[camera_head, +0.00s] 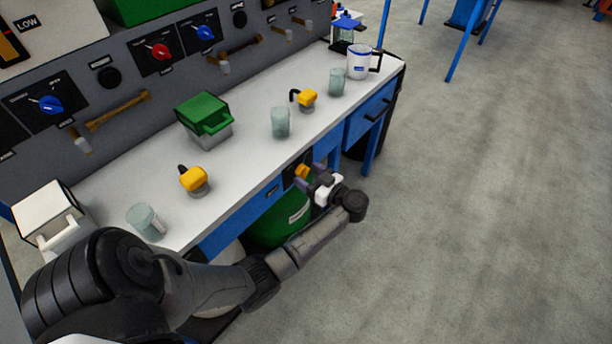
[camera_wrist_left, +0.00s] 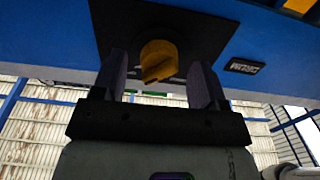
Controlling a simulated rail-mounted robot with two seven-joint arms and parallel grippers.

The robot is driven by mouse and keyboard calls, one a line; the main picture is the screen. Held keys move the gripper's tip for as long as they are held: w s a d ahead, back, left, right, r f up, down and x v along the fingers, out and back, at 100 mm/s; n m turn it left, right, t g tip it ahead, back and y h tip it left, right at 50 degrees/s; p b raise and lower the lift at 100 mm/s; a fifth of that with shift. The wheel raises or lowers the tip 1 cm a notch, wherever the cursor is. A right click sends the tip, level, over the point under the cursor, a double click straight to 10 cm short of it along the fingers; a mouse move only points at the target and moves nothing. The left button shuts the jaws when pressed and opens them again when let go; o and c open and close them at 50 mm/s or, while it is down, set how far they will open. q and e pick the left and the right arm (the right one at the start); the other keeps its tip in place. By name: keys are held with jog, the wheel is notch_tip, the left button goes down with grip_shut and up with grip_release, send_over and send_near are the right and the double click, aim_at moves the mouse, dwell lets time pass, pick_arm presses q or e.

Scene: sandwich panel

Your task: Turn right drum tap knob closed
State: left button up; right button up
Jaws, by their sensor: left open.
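The orange tap knob (camera_head: 302,170) sits on a dark plate on the blue front of the bench, above a green drum (camera_head: 272,229). In the left wrist view the knob (camera_wrist_left: 158,60) shows close up, with a raised grip ridge set at a slant. My left gripper (camera_head: 317,184) is in front of the knob. Its two fingers (camera_wrist_left: 158,78) are open, one on each side of the knob, with a gap visible on both sides. A label reading DRUM (camera_wrist_left: 244,66) is right of the plate. My right gripper is not in view.
A blue drawer (camera_head: 369,112) is farther along.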

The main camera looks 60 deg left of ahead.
pick_arm(q)
jog(key=shift+s+a, duration=0.2)
jog(key=shift+a, duration=0.35)
